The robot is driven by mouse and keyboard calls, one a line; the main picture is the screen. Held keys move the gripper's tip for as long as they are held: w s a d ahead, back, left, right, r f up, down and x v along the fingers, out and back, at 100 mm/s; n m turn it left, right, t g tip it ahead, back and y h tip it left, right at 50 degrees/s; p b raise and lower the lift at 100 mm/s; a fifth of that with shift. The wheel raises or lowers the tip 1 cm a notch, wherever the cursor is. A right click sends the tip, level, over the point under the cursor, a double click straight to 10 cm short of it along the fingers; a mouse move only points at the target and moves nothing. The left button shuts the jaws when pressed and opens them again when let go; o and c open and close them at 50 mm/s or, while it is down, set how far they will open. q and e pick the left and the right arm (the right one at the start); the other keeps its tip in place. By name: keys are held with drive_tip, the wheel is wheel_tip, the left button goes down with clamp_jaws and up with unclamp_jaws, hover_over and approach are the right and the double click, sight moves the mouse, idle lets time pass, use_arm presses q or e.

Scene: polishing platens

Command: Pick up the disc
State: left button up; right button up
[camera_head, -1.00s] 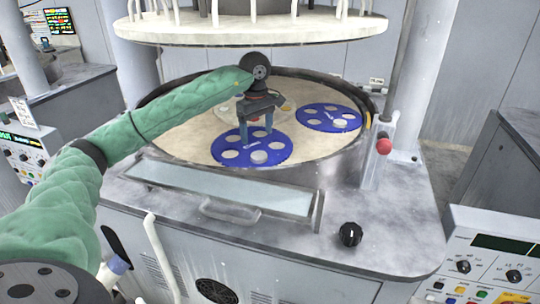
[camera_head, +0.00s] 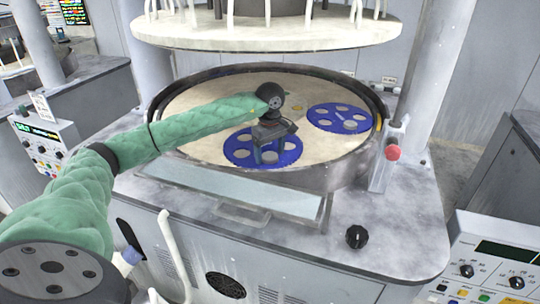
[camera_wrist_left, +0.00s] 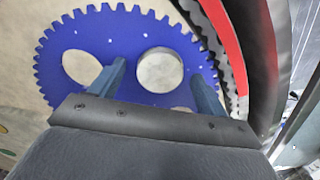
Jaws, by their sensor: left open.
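A pale grey disc (camera_wrist_left: 160,69) sits in a round hole of the near blue toothed carrier (camera_wrist_left: 80,45) in the left wrist view. The same carrier (camera_head: 232,147) lies flat on the beige platen in the head view. My left gripper (camera_head: 268,158) points down over the carrier, open and empty. In the left wrist view, its two blue-grey fingertips (camera_wrist_left: 156,72) are on either side of the disc, seemingly just above the carrier. I cannot tell whether they touch anything. My right gripper is not in view.
A second blue carrier (camera_head: 338,117) lies further back on the platen (camera_head: 200,100). A dark raised rim (camera_head: 345,172) surrounds the platen, close to the near carrier. A large upper plate (camera_head: 265,38) hangs above. A red button (camera_head: 392,152) stands at the right.

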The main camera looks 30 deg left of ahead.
use_arm(q)
drive_tip(key=shift+f, duration=0.25)
drive_tip(key=shift+s+f, duration=0.1)
drive_tip(key=c, duration=1.1)
